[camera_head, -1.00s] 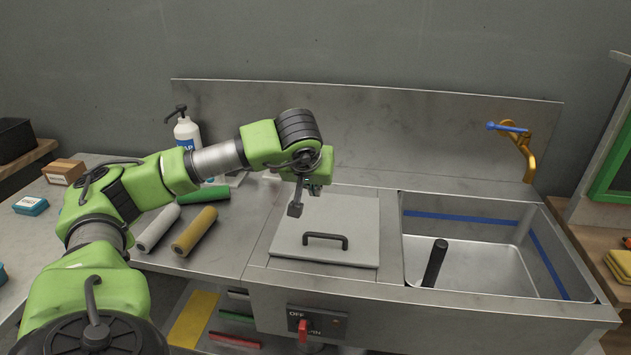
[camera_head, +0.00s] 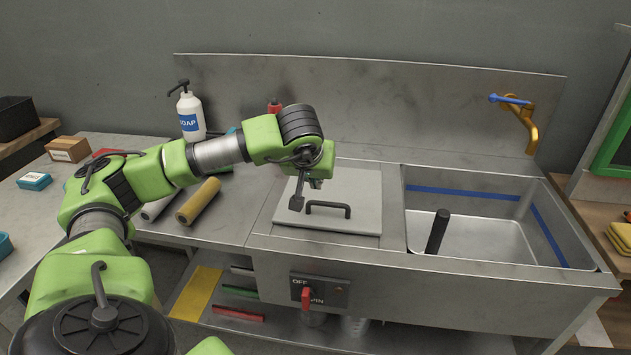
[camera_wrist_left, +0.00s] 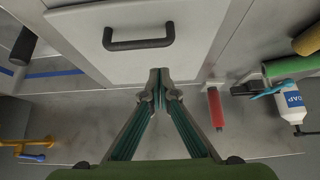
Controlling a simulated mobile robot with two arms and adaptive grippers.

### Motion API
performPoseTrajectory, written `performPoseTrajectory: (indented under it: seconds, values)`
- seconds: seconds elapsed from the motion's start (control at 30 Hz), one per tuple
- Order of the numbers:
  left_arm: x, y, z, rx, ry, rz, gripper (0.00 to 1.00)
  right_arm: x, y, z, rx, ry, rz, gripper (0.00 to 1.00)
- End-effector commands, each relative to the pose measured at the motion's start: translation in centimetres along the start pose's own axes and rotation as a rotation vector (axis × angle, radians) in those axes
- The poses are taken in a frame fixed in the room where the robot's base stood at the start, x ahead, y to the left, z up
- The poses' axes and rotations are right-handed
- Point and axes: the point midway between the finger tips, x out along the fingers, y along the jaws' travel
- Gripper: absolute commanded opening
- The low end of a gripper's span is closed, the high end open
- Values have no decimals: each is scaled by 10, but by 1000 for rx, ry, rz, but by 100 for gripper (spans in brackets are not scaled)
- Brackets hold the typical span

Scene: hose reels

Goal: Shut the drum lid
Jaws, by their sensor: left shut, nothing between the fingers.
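The drum lid (camera_head: 345,192) is a flat light-grey square panel with a dark bar handle (camera_head: 328,208) near its front edge. It lies flat, level with the counter around it. It also shows in the left wrist view (camera_wrist_left: 190,35), with its handle (camera_wrist_left: 138,38). My left gripper (camera_head: 296,203) is above the lid's left part, close to the handle's left end. In the left wrist view its fingertips (camera_wrist_left: 158,78) meet, with nothing between them. Whether the fingers touch the lid is not clear. My right gripper is not in view.
The sink basin (camera_head: 480,245) with a dark upright post (camera_head: 437,232) is on the right, below a brass tap (camera_head: 525,125). A soap bottle (camera_head: 190,115) and several rollers stand or lie left of the lid. A red-handled switch (camera_head: 306,296) is on the front panel.

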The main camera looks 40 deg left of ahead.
Motion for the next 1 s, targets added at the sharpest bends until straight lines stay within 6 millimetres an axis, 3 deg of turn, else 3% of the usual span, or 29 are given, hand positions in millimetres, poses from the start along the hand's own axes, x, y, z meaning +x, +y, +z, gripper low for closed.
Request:
performPoseTrajectory:
  seconds: [0.23, 0.7, 1.0]
  values:
    - [-15, 1, -2, 0, 3, 2, 0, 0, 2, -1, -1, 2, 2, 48]
    - [-105, 1, -1, 0, 2, 3, 0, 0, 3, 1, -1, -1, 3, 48]
    - [-120, 0, 0, 0, 0, 0, 0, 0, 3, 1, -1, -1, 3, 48]
